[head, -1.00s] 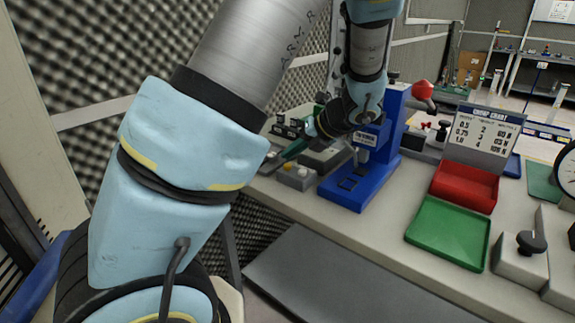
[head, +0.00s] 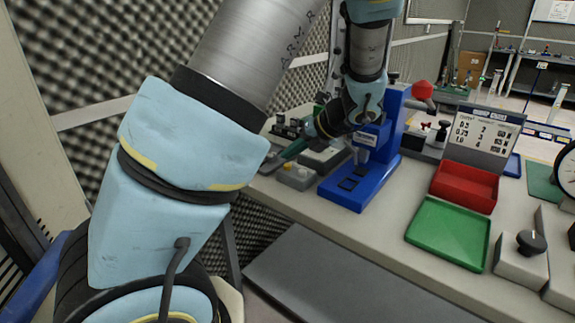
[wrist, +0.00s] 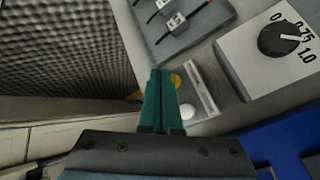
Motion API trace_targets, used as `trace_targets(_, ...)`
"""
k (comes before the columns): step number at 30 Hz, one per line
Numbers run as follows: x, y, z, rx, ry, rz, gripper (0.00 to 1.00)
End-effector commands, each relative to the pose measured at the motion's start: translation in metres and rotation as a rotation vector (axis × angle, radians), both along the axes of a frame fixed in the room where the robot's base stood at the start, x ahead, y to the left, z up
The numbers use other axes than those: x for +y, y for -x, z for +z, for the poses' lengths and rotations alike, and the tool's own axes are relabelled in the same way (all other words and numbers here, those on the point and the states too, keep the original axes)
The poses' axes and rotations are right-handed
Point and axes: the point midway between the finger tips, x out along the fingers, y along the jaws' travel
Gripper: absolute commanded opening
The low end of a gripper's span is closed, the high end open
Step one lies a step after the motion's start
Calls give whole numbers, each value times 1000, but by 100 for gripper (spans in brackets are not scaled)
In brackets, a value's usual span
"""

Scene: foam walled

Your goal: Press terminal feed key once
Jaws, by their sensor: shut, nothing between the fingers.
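A small grey box (head: 297,178) with a yellow and a white round button stands at the table's near edge, left of the blue press. In the wrist view, the yellow button (wrist: 176,80) and white button (wrist: 187,111) show just right of my fingers. A label strip on the box is too small to read, so I cannot tell which button is the feed key. My gripper (wrist: 160,72) has green fingers, shut and empty. I see no clear contact with a button.
The blue press (head: 345,190) stands right of the box. A dial box (wrist: 285,40) and a grey tray with wires (wrist: 180,30) lie beyond it. Red (head: 464,188) and green (head: 448,234) trays stand farther right. A foam wall rises at left.

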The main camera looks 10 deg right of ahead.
Motion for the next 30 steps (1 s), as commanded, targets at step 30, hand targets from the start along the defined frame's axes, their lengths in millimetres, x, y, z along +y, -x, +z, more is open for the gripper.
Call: trace_targets(30, 0, 0, -10, 0, 0, 0, 0)
